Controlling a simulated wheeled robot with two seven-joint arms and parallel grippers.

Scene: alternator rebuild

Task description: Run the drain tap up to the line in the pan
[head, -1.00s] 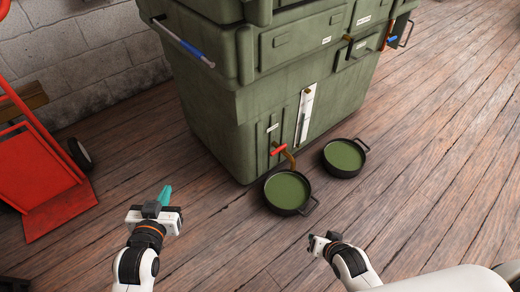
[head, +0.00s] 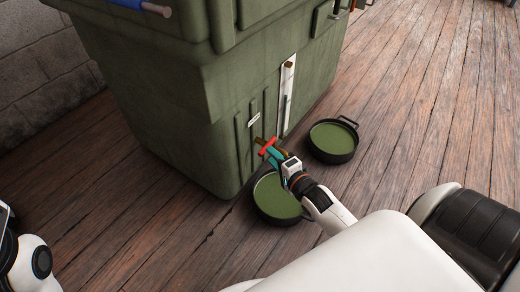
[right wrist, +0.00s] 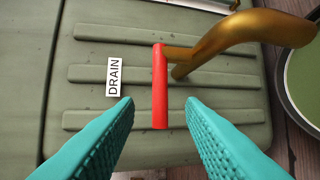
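The drain tap's red lever (head: 268,146) is on the low front of the green cabinet, with a brass spout beside it. In the right wrist view the red lever (right wrist: 160,86) stands upright in front of my fingertips, beside a DRAIN label (right wrist: 113,77). My right gripper (head: 273,152) is open; its teal fingers (right wrist: 160,115) are spread on either side of the lever, apart from it. A black pan (head: 262,212) with a green inside stands below the tap, partly hidden by my right arm. I cannot make out a line in it. Only part of my left arm shows at the left edge.
A second black pan (head: 333,158) with a green inside stands to the right on the plank floor. The green cabinet (head: 160,100) rises behind the tap, with a white gauge strip (head: 287,95) above it. Floor is clear at left and far right.

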